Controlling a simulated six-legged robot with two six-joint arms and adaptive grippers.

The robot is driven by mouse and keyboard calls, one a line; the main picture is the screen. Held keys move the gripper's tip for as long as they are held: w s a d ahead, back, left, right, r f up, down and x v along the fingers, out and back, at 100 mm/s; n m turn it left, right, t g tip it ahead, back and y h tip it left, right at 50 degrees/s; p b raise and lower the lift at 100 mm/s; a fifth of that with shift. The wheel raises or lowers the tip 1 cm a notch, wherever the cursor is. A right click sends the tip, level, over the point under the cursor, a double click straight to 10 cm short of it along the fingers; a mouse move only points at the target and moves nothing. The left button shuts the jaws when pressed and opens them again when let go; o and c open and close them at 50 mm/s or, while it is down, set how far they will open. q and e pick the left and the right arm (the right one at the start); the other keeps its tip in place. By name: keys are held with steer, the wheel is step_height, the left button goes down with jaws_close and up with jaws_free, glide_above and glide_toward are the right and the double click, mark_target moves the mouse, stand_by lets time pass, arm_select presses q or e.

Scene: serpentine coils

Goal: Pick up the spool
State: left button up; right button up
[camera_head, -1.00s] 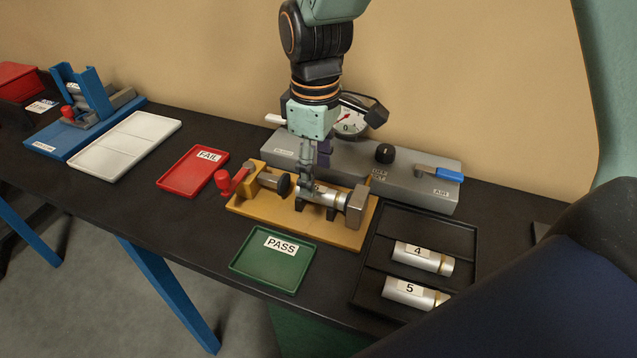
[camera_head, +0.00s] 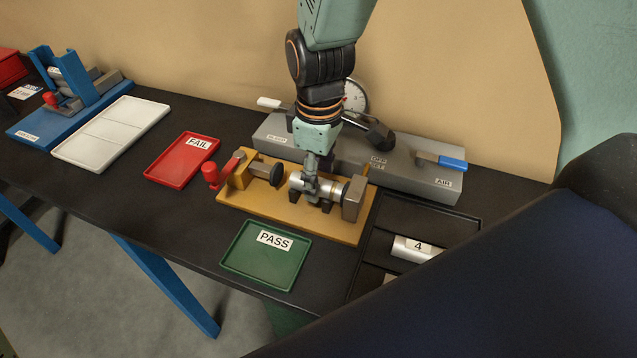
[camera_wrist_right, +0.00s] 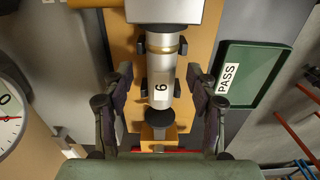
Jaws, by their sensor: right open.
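The spool (camera_head: 330,192) is a silver cylinder lying level in the cradle of a yellow fixture (camera_head: 280,221). The right wrist view shows the spool (camera_wrist_right: 160,66) with a brass-coloured ring and a white label that reads as 6 or 9 from this angle. My right gripper (camera_head: 311,188) points down over the spool and hides part of it in the head view. In the right wrist view my right gripper (camera_wrist_right: 159,78) is open, one finger on each side of the spool, with gaps between. My left gripper is out of view.
A grey gauge base (camera_head: 410,177) with a blue lever stands behind the fixture. A green PASS tray (camera_head: 262,262) is in front, a red FAIL tray (camera_head: 180,166) to the left. A black rack (camera_head: 398,212) at right holds a spool labelled 4 (camera_head: 412,248).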

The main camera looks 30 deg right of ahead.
steer(key=shift+a+f, duration=0.1)
steer(key=shift+f, duration=0.4)
steer(key=shift+a, duration=0.2)
steer(key=shift+d+f, duration=0.1)
steer(key=shift+d, duration=0.15)
steer(key=c, duration=0.4)
steer(key=shift+a, duration=0.2)
steer(key=c, duration=0.6)
steer(key=shift+d, duration=0.15)
jaws_close()
